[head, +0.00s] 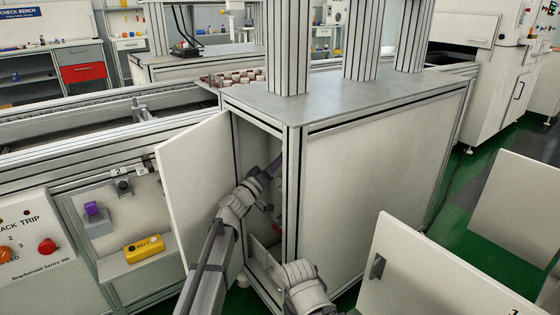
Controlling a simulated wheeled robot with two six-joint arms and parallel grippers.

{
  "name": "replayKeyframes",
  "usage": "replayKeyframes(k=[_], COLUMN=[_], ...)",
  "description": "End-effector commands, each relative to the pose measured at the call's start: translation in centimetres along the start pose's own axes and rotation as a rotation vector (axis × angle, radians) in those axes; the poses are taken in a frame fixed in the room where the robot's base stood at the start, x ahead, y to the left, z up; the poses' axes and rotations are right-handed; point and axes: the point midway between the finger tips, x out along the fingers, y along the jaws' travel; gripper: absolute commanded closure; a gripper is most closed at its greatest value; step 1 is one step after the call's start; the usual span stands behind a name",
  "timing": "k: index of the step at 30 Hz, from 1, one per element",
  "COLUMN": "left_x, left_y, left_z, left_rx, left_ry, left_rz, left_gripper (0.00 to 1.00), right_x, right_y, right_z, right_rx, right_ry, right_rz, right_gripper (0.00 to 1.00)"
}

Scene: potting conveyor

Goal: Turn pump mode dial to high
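I cannot make out a pump mode dial in the head view. A cabinet (375,165) stands in the middle with its narrow front open. Its white door (190,180) is swung out to the left. My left gripper (268,176) reaches into the opening, mostly in shadow, and its fingers are too small and dark to read. My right gripper (264,256) is low at the same opening, partly hidden, and its fingers are unclear. A small red part (277,229) shows inside the cabinet between the two arms. The rest of the inside is hidden by my arms and the frame.
A conveyor side at left carries a yellow button box (144,249), a purple-topped switch (93,209) and a panel with a red button (47,246). Another white door or panel (440,270) stands at lower right. Green floor (490,255) is open to the right.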

Motion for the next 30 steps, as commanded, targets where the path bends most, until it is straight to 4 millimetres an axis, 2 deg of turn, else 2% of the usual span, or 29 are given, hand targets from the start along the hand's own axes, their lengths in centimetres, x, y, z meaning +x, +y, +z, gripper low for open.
replayKeyframes(k=[1,6,17,23,30], left_x=[0.0,0.0,-0.4,-2.7,-6.7], left_y=[0.0,0.0,-0.1,0.0,-0.1], left_z=[0.0,0.0,0.0,0.2,0.2], left_rx=[0.000,-0.002,-0.002,-0.001,-0.001], left_ry=[0.000,0.001,0.002,0.002,0.002], left_rz=[0.000,0.000,-0.001,-0.001,-0.001], left_gripper=[0.54,0.35,0.35,0.35,0.35], right_x=[0.0,0.0,0.2,0.9,2.2], right_y=[0.0,0.0,0.0,-0.1,-0.2], right_z=[0.0,0.0,0.0,-0.1,-0.1], right_rx=[0.000,0.000,0.000,0.000,0.000], right_ry=[0.000,0.000,0.000,0.000,0.001], right_rz=[0.000,0.000,0.000,0.000,0.000], right_gripper=[0.50,0.50,0.50,0.50,0.50])
